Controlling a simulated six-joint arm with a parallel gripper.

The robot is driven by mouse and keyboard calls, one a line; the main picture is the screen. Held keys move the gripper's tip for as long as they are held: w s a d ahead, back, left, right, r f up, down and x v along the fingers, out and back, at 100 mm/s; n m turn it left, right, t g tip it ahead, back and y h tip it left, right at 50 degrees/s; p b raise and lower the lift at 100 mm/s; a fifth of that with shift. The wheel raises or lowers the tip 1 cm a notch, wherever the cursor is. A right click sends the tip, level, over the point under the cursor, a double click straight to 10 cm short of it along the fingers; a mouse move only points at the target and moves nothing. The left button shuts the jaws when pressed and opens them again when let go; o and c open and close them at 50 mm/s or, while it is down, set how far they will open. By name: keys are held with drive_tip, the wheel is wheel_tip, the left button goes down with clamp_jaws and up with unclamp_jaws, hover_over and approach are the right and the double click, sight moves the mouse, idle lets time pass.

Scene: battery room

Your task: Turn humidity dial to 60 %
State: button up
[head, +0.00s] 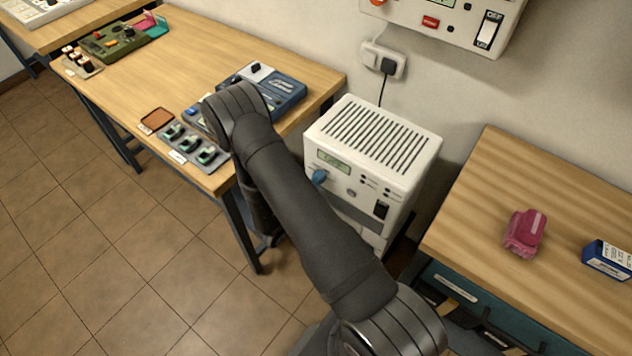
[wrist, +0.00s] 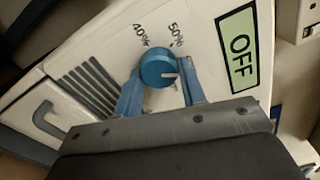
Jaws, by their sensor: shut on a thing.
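The humidity dial is a round blue knob (wrist: 158,70) on the front of a white box-shaped unit (head: 372,140). In the wrist view, the labels 40% and 50% stand above it. A pale pointer mark on the knob faces right, toward the right finger; no label shows there. My gripper (wrist: 160,74) has its two blue fingers closed on the knob, one on each side. The unit's green display (wrist: 239,46) reads OFF in the wrist view. In the head view, the knob (head: 319,176) shows small below the display, and my arm hides the gripper.
A wooden table (head: 200,55) at left carries a blue device (head: 275,90) and a grey switch panel (head: 195,150). A wooden bench (head: 490,200) at right holds a pink object (head: 525,232) and a blue box (head: 607,258). A wall socket (head: 383,60) is behind the unit.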

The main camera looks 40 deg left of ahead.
drive_tip(key=shift+m, duration=0.4)
drive_tip(key=o, duration=1)
drive_tip(key=s, duration=1.7)
drive_tip(key=shift+s, duration=0.25)
drive_tip(key=shift+w, duration=0.15)
drive_tip(key=w, duration=1.7)
